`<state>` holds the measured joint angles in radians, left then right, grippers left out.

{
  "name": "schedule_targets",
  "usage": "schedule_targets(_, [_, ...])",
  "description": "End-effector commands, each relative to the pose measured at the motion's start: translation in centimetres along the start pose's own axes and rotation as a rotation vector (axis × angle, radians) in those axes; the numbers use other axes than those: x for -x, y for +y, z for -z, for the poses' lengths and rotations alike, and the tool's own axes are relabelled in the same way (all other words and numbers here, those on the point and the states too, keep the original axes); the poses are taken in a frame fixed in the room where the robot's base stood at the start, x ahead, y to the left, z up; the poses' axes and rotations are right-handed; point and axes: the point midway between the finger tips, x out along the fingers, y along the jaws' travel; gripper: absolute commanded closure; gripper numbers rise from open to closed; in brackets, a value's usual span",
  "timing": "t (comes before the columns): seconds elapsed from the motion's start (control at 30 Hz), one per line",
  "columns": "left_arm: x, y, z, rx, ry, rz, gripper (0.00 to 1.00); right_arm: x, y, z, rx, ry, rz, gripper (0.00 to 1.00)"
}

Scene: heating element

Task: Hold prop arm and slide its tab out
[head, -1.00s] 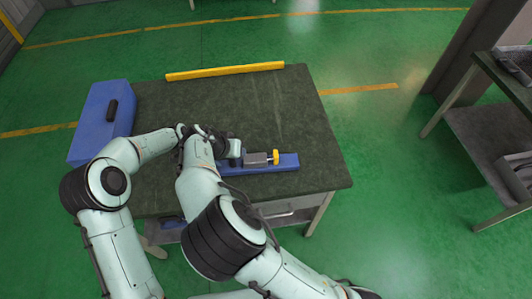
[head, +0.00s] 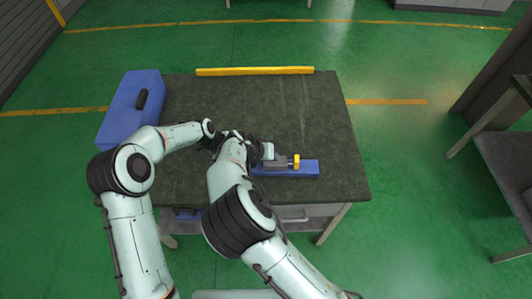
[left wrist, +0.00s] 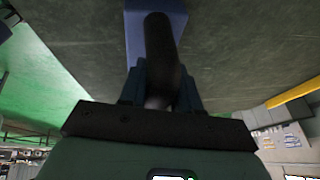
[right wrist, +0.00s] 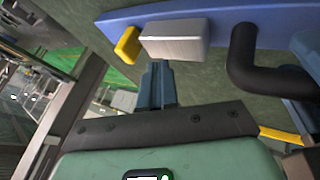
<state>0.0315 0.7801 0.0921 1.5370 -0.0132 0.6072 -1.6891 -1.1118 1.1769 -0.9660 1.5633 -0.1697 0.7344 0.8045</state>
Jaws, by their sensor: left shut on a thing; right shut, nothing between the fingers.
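The black bent prop arm (right wrist: 252,65) rises from the long blue base (right wrist: 200,15) in the right wrist view. My left gripper (left wrist: 160,72) is shut on the prop arm (left wrist: 160,40), one finger on each side. In the head view my arms hide this grasp. The grey metal block (right wrist: 175,40) lies along the base, with the yellow tab (right wrist: 126,43) at its far end from the prop arm. My right gripper (right wrist: 158,70) is shut and empty, its fingertips just beside the block; I cannot tell whether they touch. The block (head: 276,162) and tab (head: 296,161) also show in the head view.
The dark table (head: 320,115) is clear at its back and right. A blue box with a black handle (head: 130,105) stands at its left end. A yellow bar (head: 255,71) lies along the back edge. Both my arms are close together over the front.

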Motion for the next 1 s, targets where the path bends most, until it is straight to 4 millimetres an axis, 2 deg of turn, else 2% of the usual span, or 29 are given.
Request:
schedule_targets(0.03, [0.1,-0.1,0.1,-0.001,0.001,0.002,1.0,-1.3,0.1,0.0,0.0,-0.002,-0.003,1.0])
schedule_targets(0.13, [0.1,-0.1,0.1,-0.001,0.001,0.002,1.0,-3.0,0.3,0.0,-0.002,-0.001,-0.002,1.0])
schedule_targets(0.23, [0.1,-0.1,0.1,-0.001,0.001,0.002,1.0,-3.5,1.8,0.0,-0.002,-0.002,-0.001,1.0])
schedule_targets(0.4, [0.1,-0.1,0.0,0.0,0.0,0.002,1.0,-4.2,3.2,0.0,-0.002,0.0,0.001,1.0])
schedule_targets(0.87, [0.1,-0.1,0.0,0.0,0.0,0.002,1.0,-4.5,3.8,0.1,-0.002,0.0,0.0,1.0])
schedule_targets(1.0, [0.1,-0.1,0.0,-0.001,0.0,0.002,1.0,-5.7,6.0,0.0,-0.004,-0.004,-0.002,1.0])
